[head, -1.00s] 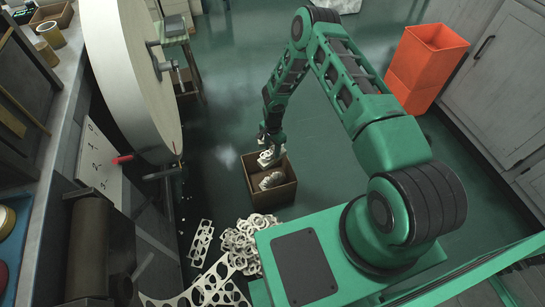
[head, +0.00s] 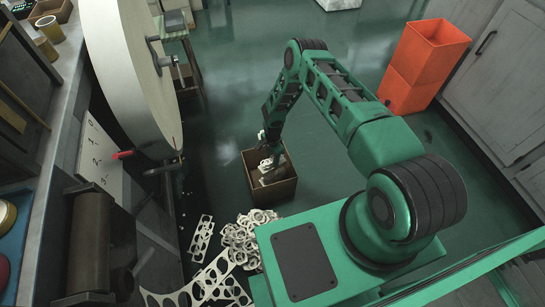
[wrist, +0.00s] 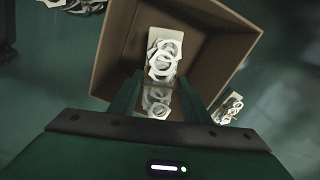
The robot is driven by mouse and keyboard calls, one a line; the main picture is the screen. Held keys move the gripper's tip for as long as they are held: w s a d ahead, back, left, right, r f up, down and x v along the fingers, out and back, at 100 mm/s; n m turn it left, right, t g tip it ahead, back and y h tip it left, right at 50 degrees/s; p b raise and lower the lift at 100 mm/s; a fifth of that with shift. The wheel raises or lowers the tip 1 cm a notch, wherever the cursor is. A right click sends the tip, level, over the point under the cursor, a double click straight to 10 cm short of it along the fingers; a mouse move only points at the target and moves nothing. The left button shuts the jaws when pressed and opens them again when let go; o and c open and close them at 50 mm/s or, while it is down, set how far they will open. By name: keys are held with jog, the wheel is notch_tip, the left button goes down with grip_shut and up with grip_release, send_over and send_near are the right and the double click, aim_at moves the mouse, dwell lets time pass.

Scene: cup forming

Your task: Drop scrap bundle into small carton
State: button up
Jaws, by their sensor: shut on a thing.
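The small carton (head: 283,190) is an open brown box on the green floor, left of my base. It fills much of the wrist view (wrist: 225,62). My gripper (wrist: 162,77) reaches down into its opening and is shut on a scrap bundle (wrist: 165,58), pale ring-shaped offcuts stacked together. The gripper also shows above the carton in the head view (head: 270,153). A dimmer clump of similar scrap (wrist: 156,102) shows lower between the fingers, seemingly inside the carton. Whether the held bundle touches it or the carton floor is unclear.
A loose scrap pile (head: 240,243) and perforated strips (head: 200,285) lie on the floor near the carton. A large pale wheel-like disc (head: 125,80) stands at left. Orange bins (head: 420,65) stand at upper right. The floor behind the carton is clear.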

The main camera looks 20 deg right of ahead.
jog(key=o, duration=1.2)
notch_tip(320, 180, up, 11)
jog(key=shift+f, duration=0.2)
jog(key=shift+w, duration=0.1)
